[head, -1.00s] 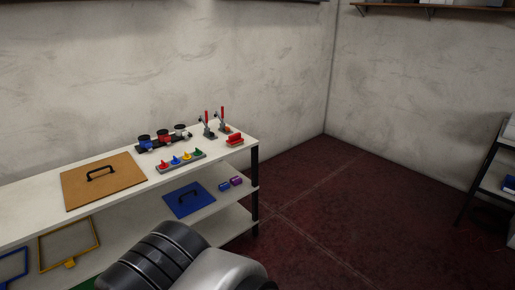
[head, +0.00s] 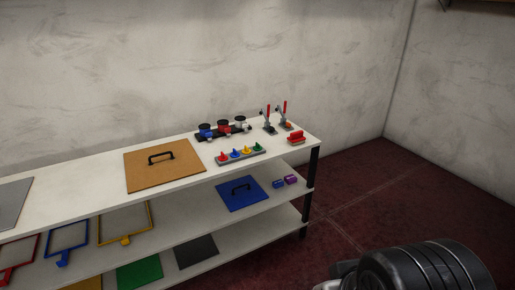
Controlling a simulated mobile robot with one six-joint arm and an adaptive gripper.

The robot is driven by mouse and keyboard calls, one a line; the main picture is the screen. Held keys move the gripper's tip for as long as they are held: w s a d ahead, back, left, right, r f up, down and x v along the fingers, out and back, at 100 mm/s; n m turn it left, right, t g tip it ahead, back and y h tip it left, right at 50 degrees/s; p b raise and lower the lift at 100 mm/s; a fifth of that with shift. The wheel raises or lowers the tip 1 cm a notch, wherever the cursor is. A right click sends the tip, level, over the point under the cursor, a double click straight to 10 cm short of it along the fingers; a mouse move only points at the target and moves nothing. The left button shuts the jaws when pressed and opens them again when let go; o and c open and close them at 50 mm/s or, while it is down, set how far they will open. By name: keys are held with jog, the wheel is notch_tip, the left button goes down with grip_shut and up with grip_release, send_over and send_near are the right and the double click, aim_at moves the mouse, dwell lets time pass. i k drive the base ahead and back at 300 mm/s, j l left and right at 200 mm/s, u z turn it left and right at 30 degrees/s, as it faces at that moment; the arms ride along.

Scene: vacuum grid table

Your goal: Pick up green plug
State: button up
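The green plug (head: 258,147) is a small green peg standing at the right end of a grey strip holder (head: 226,162) on the top shelf of the white shelf table. Red, blue and yellow plugs stand to its left in the same holder. Part of my arm, dark and rounded, shows at the bottom right of the head view, well apart from the plug. My gripper's fingers cannot be seen.
A brown board with a black handle (head: 163,165) lies left of the holder. Behind the plugs is a row of coloured valves (head: 223,130). Two red-handled clamps (head: 268,118) and a red block (head: 296,137) stand to the right. Red floor right of the table is clear.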

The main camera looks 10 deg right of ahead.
aim_at(256, 147)
jog(key=i+l+u, duration=0.15)
jog(key=i, duration=0.35)
jog(key=i+u, duration=0.1)
jog(key=i, duration=0.45)
jog(key=i+l+u, duration=0.15)
jog(key=i, duration=0.35)
jog(key=i+l+u, duration=0.15)
jog(key=i+l, duration=0.2)
jog(key=i, duration=0.15)
jog(key=i+l+u, duration=0.1)
jog(key=i+l, duration=0.15)
jog(key=i, duration=0.25)
